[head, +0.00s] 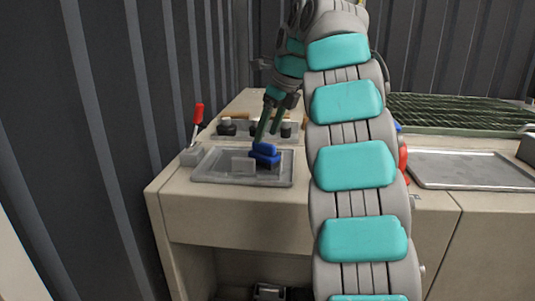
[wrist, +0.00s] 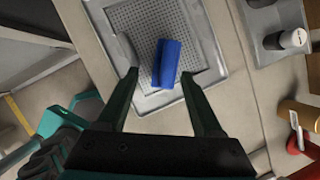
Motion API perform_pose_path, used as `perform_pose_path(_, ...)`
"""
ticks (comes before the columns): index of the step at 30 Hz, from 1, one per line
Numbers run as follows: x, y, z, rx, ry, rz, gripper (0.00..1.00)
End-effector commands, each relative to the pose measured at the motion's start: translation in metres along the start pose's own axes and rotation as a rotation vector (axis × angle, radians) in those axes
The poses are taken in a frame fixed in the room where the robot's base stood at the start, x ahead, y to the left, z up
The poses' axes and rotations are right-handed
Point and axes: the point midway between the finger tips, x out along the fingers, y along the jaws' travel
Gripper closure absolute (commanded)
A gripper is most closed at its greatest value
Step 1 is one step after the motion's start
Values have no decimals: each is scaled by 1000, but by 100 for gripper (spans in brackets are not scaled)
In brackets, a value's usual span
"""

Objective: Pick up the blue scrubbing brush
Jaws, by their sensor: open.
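The blue scrubbing brush (head: 265,154) lies on a grey metal tray (head: 215,177) on the bench in the head view. In the wrist view the brush (wrist: 167,62) lies slightly tilted over the tray's dotted surface (wrist: 126,17). My gripper (head: 264,136) reaches down to the brush from above. In the wrist view my gripper (wrist: 162,80) is open, with one finger on each side of the brush and gaps between. The brush's bristles are not visible.
A red-handled lever (head: 197,120) stands left of the tray. Dark-topped containers (head: 227,127) sit in a holder behind it. A second flat tray (head: 465,170) and a green-black grating (head: 450,112) lie to the right. My arm hides the middle of the bench.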

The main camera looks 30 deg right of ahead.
Motion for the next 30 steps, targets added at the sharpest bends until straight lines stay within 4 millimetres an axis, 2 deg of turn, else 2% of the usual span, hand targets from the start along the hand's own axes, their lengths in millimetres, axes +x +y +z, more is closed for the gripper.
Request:
perform_pose_path(3, -4, -9, 1, 59, -9, -10, 32)
perform_pose_path(11, 4, -9, 1, 82, -7, -8, 32)
perform_pose_path(23, 33, -8, -2, 85, -5, -7, 32)
perform_pose_path(30, 62, -7, -4, 86, -5, -6, 32)
